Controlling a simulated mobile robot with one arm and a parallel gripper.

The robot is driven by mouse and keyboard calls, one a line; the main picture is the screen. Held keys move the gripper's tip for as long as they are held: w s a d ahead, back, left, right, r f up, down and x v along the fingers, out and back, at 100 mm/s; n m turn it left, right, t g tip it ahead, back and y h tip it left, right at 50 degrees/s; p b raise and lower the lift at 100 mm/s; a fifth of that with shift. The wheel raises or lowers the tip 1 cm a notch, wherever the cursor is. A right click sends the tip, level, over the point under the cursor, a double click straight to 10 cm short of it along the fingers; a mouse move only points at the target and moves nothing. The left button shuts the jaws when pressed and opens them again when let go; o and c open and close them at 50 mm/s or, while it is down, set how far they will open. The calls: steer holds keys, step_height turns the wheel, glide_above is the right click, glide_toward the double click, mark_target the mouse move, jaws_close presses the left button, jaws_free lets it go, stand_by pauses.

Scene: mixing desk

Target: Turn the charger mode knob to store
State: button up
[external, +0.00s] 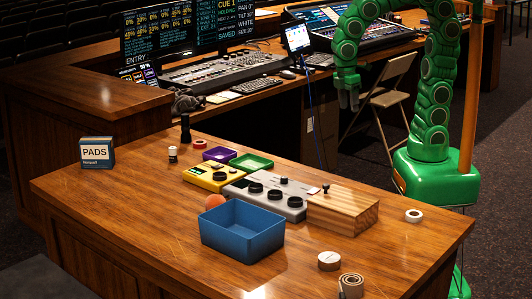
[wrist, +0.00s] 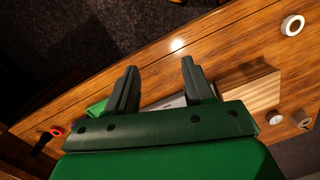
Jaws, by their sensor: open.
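A grey box (external: 291,200) with several black knobs lies in the middle of the wooden desk. A yellow box (external: 203,176) with black knobs lies to its left. I cannot tell which one is the charger, and the labels and knob settings are too small to read. My gripper (external: 348,102) hangs in the air past the far edge of the desk, empty and away from both boxes. In the wrist view my gripper (wrist: 159,66) has its two fingers spread with nothing between them. The grey box (wrist: 172,102) shows only partly there, mostly hidden by my gripper.
A wooden block (external: 343,207) adjoins the grey box on the right. A blue bin (external: 240,235) stands in front. Green (external: 251,161) and purple (external: 219,154) trays lie behind. An orange ball (external: 214,201) and tape rolls sit nearby. The desk's left part is clear around a PADS box (external: 97,153).

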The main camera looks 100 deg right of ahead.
steer(key=w+a+f+n, duration=0.2)
steer(key=w+a+n, duration=0.1)
steer(key=w, duration=0.3)
steer(key=w+a+f+n, duration=0.2)
steer(key=w, duration=0.5)
steer(key=n, duration=0.5)
glide_above(284, 177)
steer(key=shift+t, duration=0.4)
step_height(284, 177, down, 8)
steer(key=shift+w+d+f, duration=0.1)
steer(key=shift+d, duration=0.05)
steer(key=shift+w+f, duration=0.1)
steer(key=shift+f, duration=0.1)
steer(key=shift+s+f, duration=0.2)
steer(key=shift+f, duration=3.55)
jaws_close()
